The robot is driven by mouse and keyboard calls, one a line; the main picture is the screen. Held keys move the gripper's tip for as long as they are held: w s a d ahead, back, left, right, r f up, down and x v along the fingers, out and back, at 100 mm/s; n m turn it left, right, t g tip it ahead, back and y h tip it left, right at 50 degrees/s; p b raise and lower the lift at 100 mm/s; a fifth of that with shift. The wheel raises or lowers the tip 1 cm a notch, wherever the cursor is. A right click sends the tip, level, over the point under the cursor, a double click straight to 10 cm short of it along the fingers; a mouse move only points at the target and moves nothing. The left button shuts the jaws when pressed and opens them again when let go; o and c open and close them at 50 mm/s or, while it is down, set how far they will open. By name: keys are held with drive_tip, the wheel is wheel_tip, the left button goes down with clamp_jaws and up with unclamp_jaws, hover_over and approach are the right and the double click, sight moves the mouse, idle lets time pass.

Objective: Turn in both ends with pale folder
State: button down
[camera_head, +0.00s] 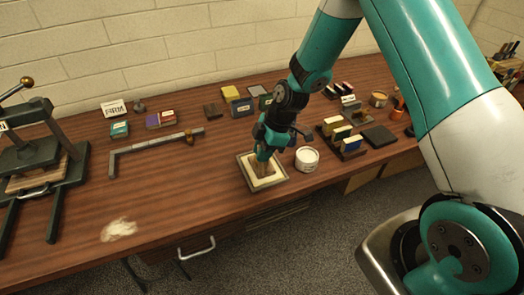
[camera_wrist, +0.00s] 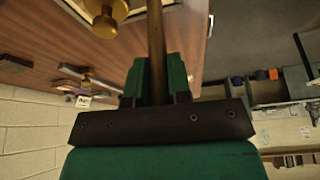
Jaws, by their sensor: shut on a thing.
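My gripper (camera_head: 263,156) is over a square, grey-rimmed tray (camera_head: 281,184) near the table's front edge. The tray has a pale inside. My gripper is shut on a slim upright tool, likely the folder (camera_head: 262,170), which looks tan in the head view. In the wrist view the tool is a brown rod (camera_wrist: 156,40) between the green jaws (camera_wrist: 157,80). Its lower end reaches down into the tray area; I cannot tell whether it touches what lies there. The arm and jaws hide part of the tray's back. I cannot make out any ends to turn in.
A white round tub (camera_head: 307,159) stands just right of the tray. A rack of small books (camera_head: 345,143) and a dark slab (camera_head: 379,136) are further right. A metal bar (camera_head: 150,148) lies left, beyond it a press (camera_head: 45,160). Pale powder (camera_head: 119,230) lies front left. The table between is clear.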

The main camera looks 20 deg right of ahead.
drive_tip(key=shift+d, duration=0.15)
drive_tip(key=shift+d, duration=0.25)
drive_tip(key=shift+d, duration=0.15)
drive_tip(key=shift+d, duration=0.3)
drive_tip(key=shift+d+b, duration=0.1)
drive_tip(key=shift+b, duration=0.2)
drive_tip(key=shift+d, duration=0.3)
drive_tip(key=shift+d, duration=0.1)
idle(0.4)
drive_tip(key=shift+d, duration=0.35)
drive_tip(key=shift+d, duration=0.15)
